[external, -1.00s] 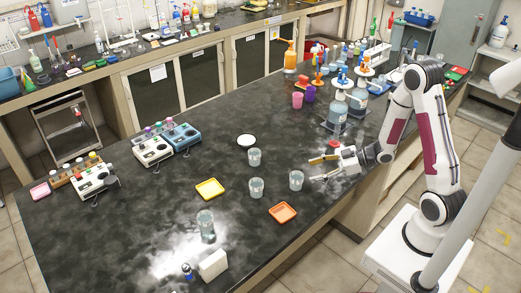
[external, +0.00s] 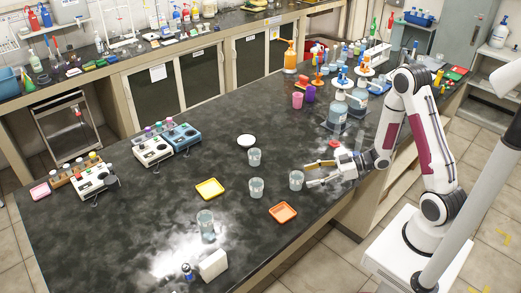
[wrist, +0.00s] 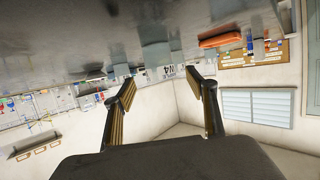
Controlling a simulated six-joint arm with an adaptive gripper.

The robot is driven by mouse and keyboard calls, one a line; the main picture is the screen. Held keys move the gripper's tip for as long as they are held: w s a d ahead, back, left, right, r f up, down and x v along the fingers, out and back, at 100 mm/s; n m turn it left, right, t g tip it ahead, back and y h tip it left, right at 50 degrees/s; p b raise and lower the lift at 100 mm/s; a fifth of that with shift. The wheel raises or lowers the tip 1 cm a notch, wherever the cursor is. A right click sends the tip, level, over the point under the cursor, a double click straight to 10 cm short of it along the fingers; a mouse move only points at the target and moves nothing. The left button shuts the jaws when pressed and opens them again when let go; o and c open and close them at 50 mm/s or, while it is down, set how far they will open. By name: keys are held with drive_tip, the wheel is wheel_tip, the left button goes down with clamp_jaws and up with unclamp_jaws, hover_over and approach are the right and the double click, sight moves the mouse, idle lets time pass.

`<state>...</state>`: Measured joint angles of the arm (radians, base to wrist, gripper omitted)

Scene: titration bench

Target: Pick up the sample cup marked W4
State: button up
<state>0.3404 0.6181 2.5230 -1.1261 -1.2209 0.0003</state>
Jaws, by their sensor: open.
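Several clear sample cups stand upright on the dark bench in the external view: one nearest my gripper (external: 296,180), one left of it (external: 256,188), one farther back (external: 254,157) and one toward the front (external: 206,226). Their marks are too small to read there. The wrist view is upside down; a W4 mark on a cup (wrist: 193,70) shows near the right fingertip. I cannot tell for certain which external-view cup this is. My gripper (external: 308,174) is open and empty, low over the bench, just right of the nearest cup. Its fingers (wrist: 163,82) point toward the cups.
An orange tray (external: 283,212) lies in front of the nearest cup, and a yellow tray (external: 209,189) lies farther left. A white round dish (external: 246,141) is behind. A white block (external: 213,263) stands at the front edge.

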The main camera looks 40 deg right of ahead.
sight(297, 178)
drive_tip(key=shift+w+a+f, duration=0.2)
drive_tip(key=shift+w+a, duration=0.2)
drive_tip(key=shift+a, duration=0.1)
drive_tip(key=shift+x, duration=2.5)
drive_tip(key=shift+w+r, duration=0.1)
drive_tip(key=shift+r, duration=0.05)
drive_tip(key=c, duration=1.3)
